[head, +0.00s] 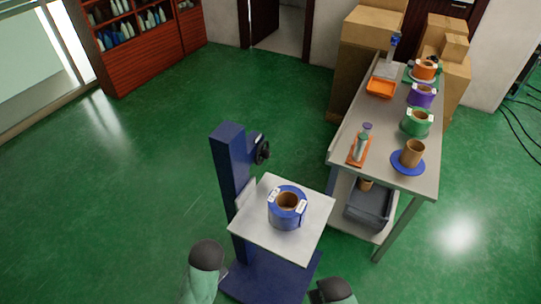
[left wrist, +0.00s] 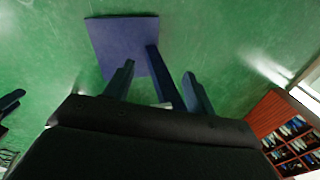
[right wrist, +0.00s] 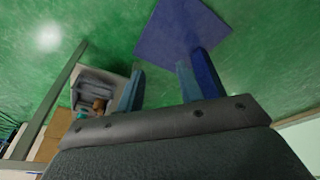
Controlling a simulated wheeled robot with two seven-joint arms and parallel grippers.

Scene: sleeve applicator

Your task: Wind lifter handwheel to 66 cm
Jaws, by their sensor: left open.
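The lifter is a dark blue column (head: 232,180) on a flat blue base (head: 265,280) in the head view. Its small black handwheel (head: 262,150) sits on the column's upper right side, and its scale reading cannot be read. A pale square platform (head: 250,232) on the lifter carries a blue roll (head: 288,212) with a brown core. My left gripper (left wrist: 159,70) is open and empty, with the lifter base (left wrist: 108,50) below it. My right gripper (right wrist: 160,70) is open and empty, also above the base (right wrist: 170,30). Neither gripper touches the handwheel.
A grey workbench (head: 385,130) stands to the right with coloured rolls, an orange tray (head: 380,88) and a grey bin (head: 370,203) on its lower shelf. Cardboard boxes (head: 365,40) stand behind it. A red shelf (head: 145,45) is at the back left. The green floor left of the lifter is clear.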

